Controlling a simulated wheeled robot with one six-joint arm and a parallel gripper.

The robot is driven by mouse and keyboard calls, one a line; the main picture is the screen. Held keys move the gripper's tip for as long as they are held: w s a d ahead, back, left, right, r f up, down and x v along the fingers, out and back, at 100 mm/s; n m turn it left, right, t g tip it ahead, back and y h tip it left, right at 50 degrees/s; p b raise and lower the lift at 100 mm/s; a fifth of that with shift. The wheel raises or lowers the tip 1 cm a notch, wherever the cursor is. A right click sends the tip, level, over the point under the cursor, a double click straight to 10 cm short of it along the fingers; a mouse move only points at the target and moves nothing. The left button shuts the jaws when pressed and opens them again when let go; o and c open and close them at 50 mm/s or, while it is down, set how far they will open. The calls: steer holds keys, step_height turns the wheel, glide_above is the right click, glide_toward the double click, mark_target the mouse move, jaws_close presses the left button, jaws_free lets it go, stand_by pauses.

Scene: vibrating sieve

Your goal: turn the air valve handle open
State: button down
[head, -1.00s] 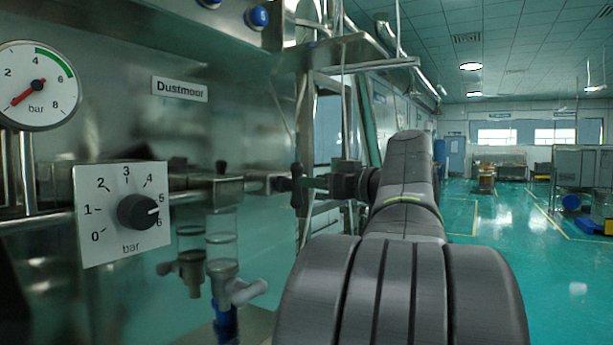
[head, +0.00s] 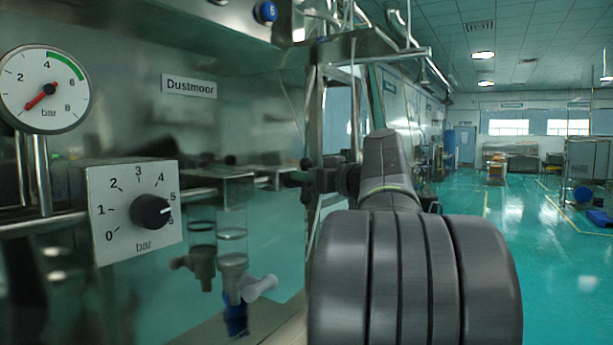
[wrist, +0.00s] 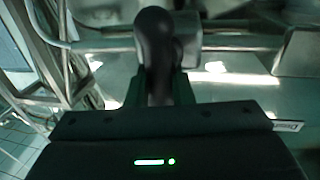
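The air valve handle (wrist: 155,40) is a black, rounded lever in the upper middle of the wrist view. My gripper (wrist: 160,88) has its dark fingers close on both sides of the handle's lower part, and no clear gap shows between them. In the head view my gripper (head: 308,179) is at the right end of the pipe line, beyond the clear filter bowls. There the handle is mostly hidden by the gripper and dark against the pipe. The pressure gauge (head: 45,88) has its red needle at the low end.
A square regulator plate with a black knob (head: 151,211) is at the left; the knob points near 5. Clear filter bowls (head: 232,235) hang beside it. A steel panel with a Dustmoor label (head: 190,86) stands behind. Open green floor (head: 500,245) lies to the right.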

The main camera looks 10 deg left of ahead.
steer(key=shift+m, duration=0.4)
steer(key=m, duration=0.1)
steer(key=m+p, duration=0.2)
steer(key=shift+w+d+r+m+g+h, duration=0.1)
steer(key=shift+w+m+g+h, duration=0.15)
steer(key=shift+m+g+h, duration=0.05)
steer(key=m+p, duration=0.2)
steer(key=m+g+p, duration=0.1)
steer(key=m, duration=0.1)
steer(key=shift+w, duration=0.25)
steer(key=shift+w+d+f+m+g+p, duration=0.1)
steer(key=shift+f+m+g+p, duration=0.2)
steer(key=shift+m+p, duration=0.9)
steer(key=shift+f+m+g+p, duration=0.2)
steer(key=shift+m+g+p, duration=0.25)
steer(key=shift+m+p, duration=0.7)
steer(key=shift+w+d+f+m+g+p, duration=0.1)
steer(key=shift+f+m+g+p, duration=0.2)
steer(key=shift+m+p, duration=0.9)
steer(key=shift+a+m, duration=0.1)
steer(key=shift+m, duration=0.15)
steer(key=c, duration=1.3)
jaws_free()
